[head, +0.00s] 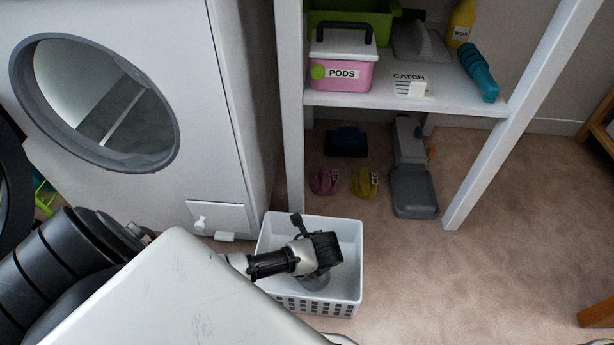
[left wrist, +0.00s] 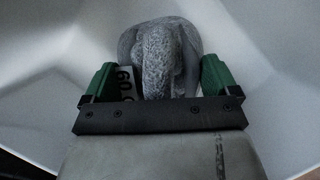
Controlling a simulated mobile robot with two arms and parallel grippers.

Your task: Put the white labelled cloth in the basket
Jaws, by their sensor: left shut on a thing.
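The white basket (head: 350,291), with slotted holes in its front wall, stands on the floor at the lower middle of the head view. My left gripper (head: 318,262) is inside its outline, pointing down. In the left wrist view, the gripper (left wrist: 158,82) is shut on a folded, fluffy cloth (left wrist: 160,50) that looks grey in the shade. A white label with dark print, partly hidden, shows beside the left green finger. Pale walls surround the cloth there. In the head view a grey bit of cloth (head: 315,281) shows below the gripper. My right gripper is out of view.
A white washing machine (head: 225,130) with a round door stands left of the basket. A white shelf unit (head: 340,98) behind holds a pink PODS box (head: 345,76) and bottles. Pink (head: 324,181) and yellow (head: 364,183) items lie under it. Floor right of the basket is clear.

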